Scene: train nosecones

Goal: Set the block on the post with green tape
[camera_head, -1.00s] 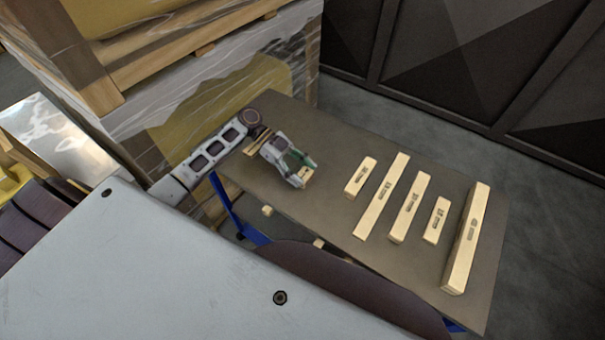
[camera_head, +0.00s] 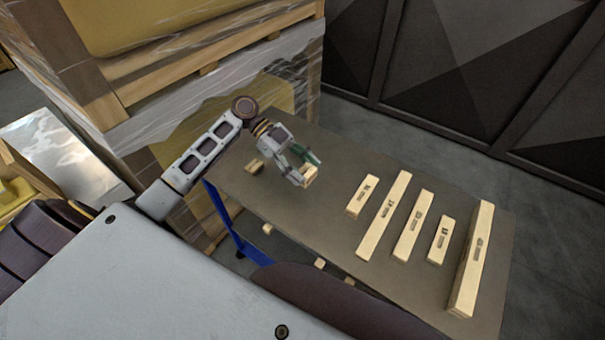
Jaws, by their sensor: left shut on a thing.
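My left gripper (camera_head: 303,167) reaches over the far left part of the table (camera_head: 325,228). It is shut on a small pale wooden block (camera_head: 310,175), which shows at its fingertips. A dark green patch (camera_head: 313,157) shows beside the fingers; I cannot tell whether it is tape or part of the gripper. Several pale wooden bars with dark print, such as the short one (camera_head: 363,195) and the long one (camera_head: 472,258), lie to the right of the gripper. I see no clear green tape on them. My right gripper is not in view.
A small wooden piece (camera_head: 254,166) sits on the table left of the gripper. A wrapped pallet stack (camera_head: 210,105) stands behind the table's left end. The table between the gripper and the nearest bar is clear. Dark wall panels (camera_head: 450,80) stand beyond.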

